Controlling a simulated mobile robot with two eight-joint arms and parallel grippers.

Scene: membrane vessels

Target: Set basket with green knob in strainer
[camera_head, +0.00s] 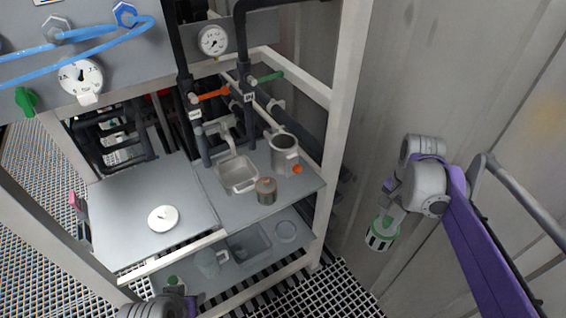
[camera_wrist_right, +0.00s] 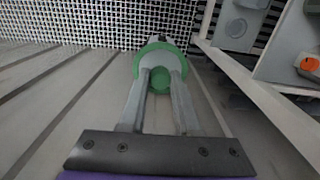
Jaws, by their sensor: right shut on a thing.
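The basket with the green knob (camera_head: 381,238) hangs at the right of the head view, a pale cylinder with dark openings and a green top. My right gripper (camera_head: 386,219) is shut on its knob (camera_wrist_right: 160,80), in front of the grey wall and well right of the bench. In the right wrist view the green rim of the basket (camera_wrist_right: 178,50) shows beyond both fingers. The strainer appears to be the grey open-topped cylinder (camera_head: 284,150) with an orange knob at the bench's back right. My left gripper (camera_head: 174,285) is partly seen at the bottom edge; its jaws are unclear.
A second basket (camera_head: 265,192) with a brownish-orange top stands before the strainer. A grey square tub (camera_head: 238,174) is left of it. A white round lid (camera_head: 163,218) lies on the left bench top. A white frame post (camera_head: 338,130) stands between the bench and my right arm.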

